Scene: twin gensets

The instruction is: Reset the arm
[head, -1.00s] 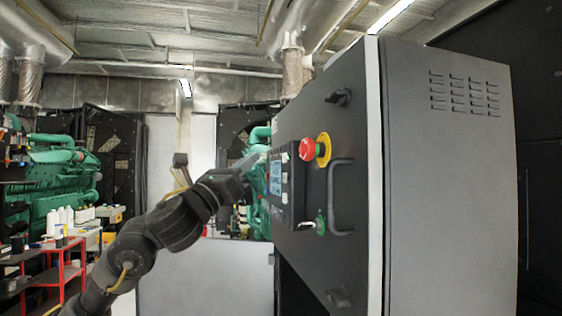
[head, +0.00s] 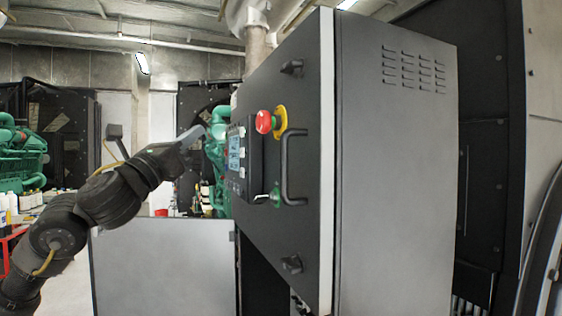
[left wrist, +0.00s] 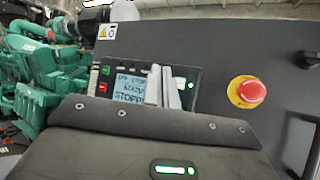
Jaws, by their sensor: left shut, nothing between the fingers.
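My left arm (head: 108,196) reaches in from the left in the head view. Its gripper (head: 196,133) is shut and empty, pointing at the front of the grey control cabinet (head: 395,175). In the left wrist view the shut fingers (left wrist: 168,86) show in front of the control panel (left wrist: 190,84), overlapping the right side of its lit screen (left wrist: 131,89). I cannot tell how wide the gap to the panel is. The panel (head: 236,158) also shows in the head view. My right gripper is not in view.
A red emergency button (head: 264,122) on a yellow base sits beside the panel, and it also shows in the left wrist view (left wrist: 252,92). A black handle (head: 288,165) juts out from the cabinet front. A green engine (head: 20,155) stands at the far left.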

